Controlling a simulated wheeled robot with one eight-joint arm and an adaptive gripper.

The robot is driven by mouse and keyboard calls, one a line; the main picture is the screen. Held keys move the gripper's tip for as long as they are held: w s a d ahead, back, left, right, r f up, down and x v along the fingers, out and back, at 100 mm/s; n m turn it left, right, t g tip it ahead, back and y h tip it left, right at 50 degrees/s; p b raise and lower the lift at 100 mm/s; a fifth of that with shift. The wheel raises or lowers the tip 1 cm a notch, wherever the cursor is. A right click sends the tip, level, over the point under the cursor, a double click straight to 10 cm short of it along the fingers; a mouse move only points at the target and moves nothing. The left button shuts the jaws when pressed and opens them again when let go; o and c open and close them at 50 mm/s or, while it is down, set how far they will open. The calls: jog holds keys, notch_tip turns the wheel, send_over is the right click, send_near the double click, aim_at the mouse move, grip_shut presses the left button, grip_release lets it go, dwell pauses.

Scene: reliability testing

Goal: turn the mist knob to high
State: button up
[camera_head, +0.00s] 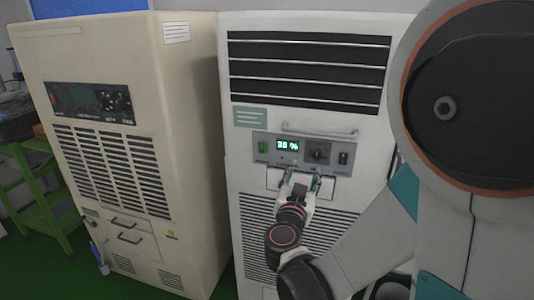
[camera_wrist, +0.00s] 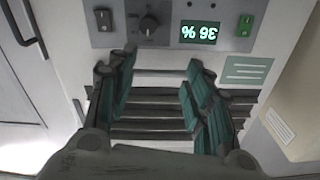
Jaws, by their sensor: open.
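The mist knob (camera_head: 318,152) is a dark round dial on the grey control panel (camera_head: 270,137) of the white cabinet. It shows upside down near the top of the wrist view (camera_wrist: 149,24). Its marks are too small to read, so I cannot tell its exact setting. My gripper (camera_head: 303,175) is open and empty in front of the cabinet, just below the panel. In the wrist view its teal-padded fingers (camera_wrist: 162,60) are spread wide, and the knob lies beyond their tips, apart from them.
A lit display (camera_head: 287,146) reading 36 % and a green switch (camera_head: 262,147) are left of the knob. A black switch (camera_head: 343,157) is right of it. A bar handle (camera_head: 320,130) runs above. A beige cabinet (camera_head: 190,130) stands at left.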

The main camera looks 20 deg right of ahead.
aim_at(316, 156)
jog(key=shift+m+g+h, duration=0.3)
jog(key=shift+g+h, duration=0.1)
jog(key=shift+g, duration=0.1)
jog(key=x, duration=0.4)
jog(key=f+b+x, duration=0.1)
jog(key=x, duration=0.4)
jog(key=d+b+x, duration=0.1)
jog(key=x, duration=0.3)
jog(key=shift+d+f, duration=0.2)
jog(key=shift+f, duration=0.2)
jog(key=shift+s, duration=0.1)
jog(key=c, duration=1)
